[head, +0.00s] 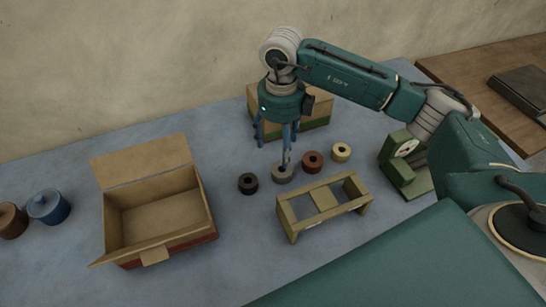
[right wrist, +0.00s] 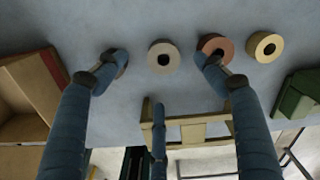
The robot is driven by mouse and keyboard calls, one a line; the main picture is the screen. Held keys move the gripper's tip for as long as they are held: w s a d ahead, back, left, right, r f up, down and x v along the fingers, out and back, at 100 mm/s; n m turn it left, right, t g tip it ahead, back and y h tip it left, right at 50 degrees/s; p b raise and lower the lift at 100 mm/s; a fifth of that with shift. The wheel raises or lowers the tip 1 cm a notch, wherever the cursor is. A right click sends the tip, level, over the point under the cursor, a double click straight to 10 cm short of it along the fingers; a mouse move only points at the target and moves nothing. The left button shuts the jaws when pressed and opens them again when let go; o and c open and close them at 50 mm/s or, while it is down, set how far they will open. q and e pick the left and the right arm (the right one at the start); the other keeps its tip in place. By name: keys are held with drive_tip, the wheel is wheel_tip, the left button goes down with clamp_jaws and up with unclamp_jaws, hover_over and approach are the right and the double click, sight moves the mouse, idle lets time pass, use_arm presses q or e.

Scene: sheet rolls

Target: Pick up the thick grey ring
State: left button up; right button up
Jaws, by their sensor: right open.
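The thick grey ring (head: 283,174) lies flat on the blue-grey table, between a black ring (head: 248,184) and a red-brown ring (head: 313,162). My right gripper (head: 277,146) points down above the grey ring, and one finger overlaps it in the head view. In the right wrist view the grey ring (right wrist: 163,57) lies between the two outer fingers, clear of them. The gripper (right wrist: 159,85) is open and empty. Its outer fingers partly cover the black ring (right wrist: 119,58) and the red-brown ring (right wrist: 216,44) in that view. My left gripper is not in view.
A cream ring (head: 341,152) ends the row. A wooden frame (head: 292,222) stands just in front. An open cardboard box (head: 115,222) is at left, beside a blue canister (head: 49,207). A green device (head: 405,178) stands at right, and another box (head: 318,107) behind my gripper.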

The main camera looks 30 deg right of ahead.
drive_tip(key=p, duration=0.1)
hover_over(281, 169)
wheel_tip(281, 169, down, 5)
drive_tip(key=shift+a+r, duration=0.15)
drive_tip(key=shift+r, duration=0.05)
drive_tip(key=shift+f, duration=0.25)
drive_tip(key=shift+f+p, duration=0.35)
drive_tip(key=f, duration=0.1)
drive_tip(key=f+p, duration=0.1)
drive_tip(key=f, duration=0.1)
drive_tip(key=shift+s+d+f, duration=0.1)
drive_tip(key=shift+d+f, duration=0.15)
drive_tip(key=shift+f, duration=0.5)
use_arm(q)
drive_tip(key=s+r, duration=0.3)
use_arm(e)
drive_tip(key=c, duration=1.3)
